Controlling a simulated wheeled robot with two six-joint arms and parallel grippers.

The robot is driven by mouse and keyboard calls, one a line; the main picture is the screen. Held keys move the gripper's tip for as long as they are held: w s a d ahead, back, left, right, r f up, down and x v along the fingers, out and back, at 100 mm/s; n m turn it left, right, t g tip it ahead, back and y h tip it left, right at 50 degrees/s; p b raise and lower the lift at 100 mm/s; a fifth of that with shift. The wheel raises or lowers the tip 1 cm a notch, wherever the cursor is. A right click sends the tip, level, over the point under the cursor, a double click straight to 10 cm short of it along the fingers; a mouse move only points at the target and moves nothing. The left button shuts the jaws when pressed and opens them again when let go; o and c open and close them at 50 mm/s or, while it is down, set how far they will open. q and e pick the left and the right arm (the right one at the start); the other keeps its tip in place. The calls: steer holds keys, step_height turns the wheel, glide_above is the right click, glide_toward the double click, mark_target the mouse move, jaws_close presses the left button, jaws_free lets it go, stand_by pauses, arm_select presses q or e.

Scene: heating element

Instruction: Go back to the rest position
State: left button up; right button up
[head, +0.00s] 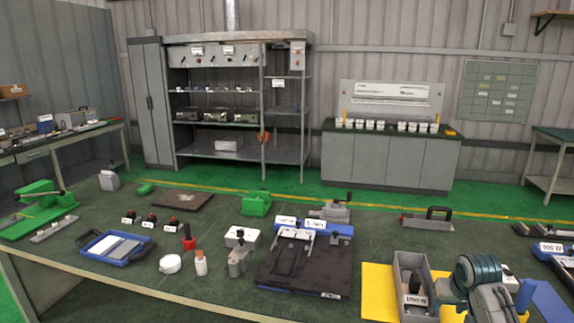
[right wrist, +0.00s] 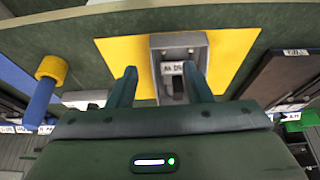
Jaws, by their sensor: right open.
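My right gripper (head: 452,288) is at the lower right of the head view, just right of a grey open tray (head: 402,268) on a yellow mat (head: 375,290). In the right wrist view its two dark green fingers (right wrist: 161,84) are apart with nothing held between them. Beyond them the grey tray (right wrist: 205,60) shows with a dark labelled part (right wrist: 178,88) in it. That part also shows in the head view (head: 415,285). The height of the fingers above the table is hard to tell. My left gripper is not in view.
A black fixture board (head: 285,278) lies left of the yellow mat. A blue tray (head: 90,252), a white bottle (head: 201,265) and a green block (head: 256,204) stand on the table. A blue post with a yellow top (right wrist: 50,72) is beside my right gripper.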

steer(key=s+a+f+n, duration=0.1)
steer(key=s+a+f, duration=0.3)
steer(key=s+f, duration=0.3)
steer(key=s+a+f+n, duration=0.1)
steer(key=s+a+f, duration=0.4)
steer(key=s, duration=0.4)
steer(key=s+a+n, duration=0.1)
steer(key=s+a, duration=0.2)
steer(key=s, duration=0.7)
steer(key=s+a+n, duration=0.1)
steer(key=s+a, duration=0.1)
steer(key=s, duration=0.9)
step_height(320, 180, down, 30)
steer(key=w+d+g+b, duration=0.1)
steer(key=d+g, duration=0.1)
steer(key=d, duration=0.1)
steer(key=s+d+f+m+g+b, duration=0.1)
steer(key=s+f, duration=1.8)
steer(key=f, duration=0.3)
steer(key=shift+f, duration=0.25)
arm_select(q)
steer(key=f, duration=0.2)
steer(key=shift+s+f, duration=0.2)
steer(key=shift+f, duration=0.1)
arm_select(e)
steer(key=shift+s, duration=0.15)
steer(key=shift+c, duration=0.5)
